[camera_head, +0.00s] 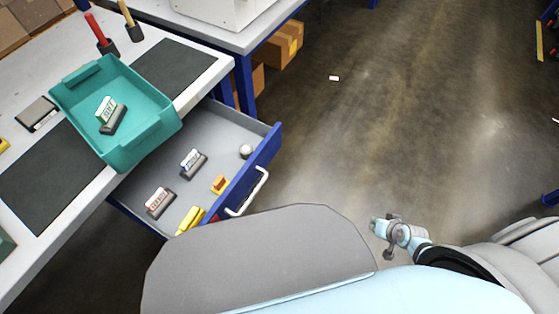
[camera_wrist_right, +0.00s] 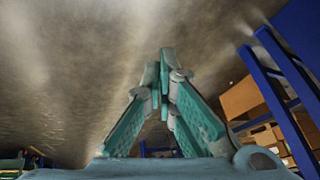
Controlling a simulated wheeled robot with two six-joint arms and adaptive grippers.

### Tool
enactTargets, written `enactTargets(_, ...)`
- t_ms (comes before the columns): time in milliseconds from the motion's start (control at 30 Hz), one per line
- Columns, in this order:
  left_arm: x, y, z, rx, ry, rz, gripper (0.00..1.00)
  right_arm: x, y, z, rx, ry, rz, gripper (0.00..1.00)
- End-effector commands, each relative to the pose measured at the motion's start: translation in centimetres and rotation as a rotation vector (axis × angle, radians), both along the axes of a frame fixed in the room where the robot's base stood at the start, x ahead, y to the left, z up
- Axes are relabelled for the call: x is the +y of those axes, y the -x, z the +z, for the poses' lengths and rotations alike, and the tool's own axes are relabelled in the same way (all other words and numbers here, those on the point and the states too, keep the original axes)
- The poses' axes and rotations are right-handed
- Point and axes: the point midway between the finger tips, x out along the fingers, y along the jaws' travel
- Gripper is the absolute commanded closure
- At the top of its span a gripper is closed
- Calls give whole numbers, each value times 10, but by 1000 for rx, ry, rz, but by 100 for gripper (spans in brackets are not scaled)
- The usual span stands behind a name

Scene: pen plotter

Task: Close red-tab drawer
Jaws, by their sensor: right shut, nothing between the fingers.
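The blue-fronted drawer (camera_head: 262,160) stands pulled out from under the workbench. A bit of its red tab (camera_head: 211,217) shows low on the front, partly hidden by my own body. A pale bar handle (camera_head: 250,191) runs along the outer face. My right gripper (camera_head: 374,223) is to the right of the drawer, over the floor, well apart from the handle. It is shut and empty; its fingers meet in the right wrist view (camera_wrist_right: 165,62). My left gripper is not in view.
The drawer holds stamps (camera_head: 193,163), a white ball (camera_head: 246,151) and yellow items (camera_head: 190,220). A teal bin (camera_head: 150,150) with a stamp stands on the workbench (camera_head: 100,190) above. Cardboard boxes (camera_head: 280,45) sit under the far table.

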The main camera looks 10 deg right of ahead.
Motion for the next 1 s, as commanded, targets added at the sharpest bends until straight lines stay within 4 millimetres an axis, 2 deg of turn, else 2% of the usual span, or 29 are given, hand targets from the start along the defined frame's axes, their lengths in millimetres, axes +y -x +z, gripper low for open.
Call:
enactTargets(33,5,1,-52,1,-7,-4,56,5,-46,-15,-102,-148,-67,100)
enactTargets(67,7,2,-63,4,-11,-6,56,15,-72,0,-163,-265,-98,100)
enactTargets(100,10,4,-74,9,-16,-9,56,34,-102,26,-236,-429,-115,100)
enactTargets(167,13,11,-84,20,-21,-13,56,66,-136,78,-330,-675,-103,100)
enactTargets(200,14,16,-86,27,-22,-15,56,87,-149,116,-380,-828,-80,100)
enactTargets(300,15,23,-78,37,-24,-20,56,125,-159,203,-466,-1137,-18,100)
enactTargets(400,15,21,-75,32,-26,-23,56,139,-158,244,-509,-1304,16,100)
enactTargets(467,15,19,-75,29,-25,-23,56,143,-157,251,-518,-1337,33,100)
enactTargets(633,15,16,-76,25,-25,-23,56,157,-169,251,-522,-1330,44,100)
enactTargets(1000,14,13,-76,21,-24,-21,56,213,-226,250,-521,-1330,40,100)
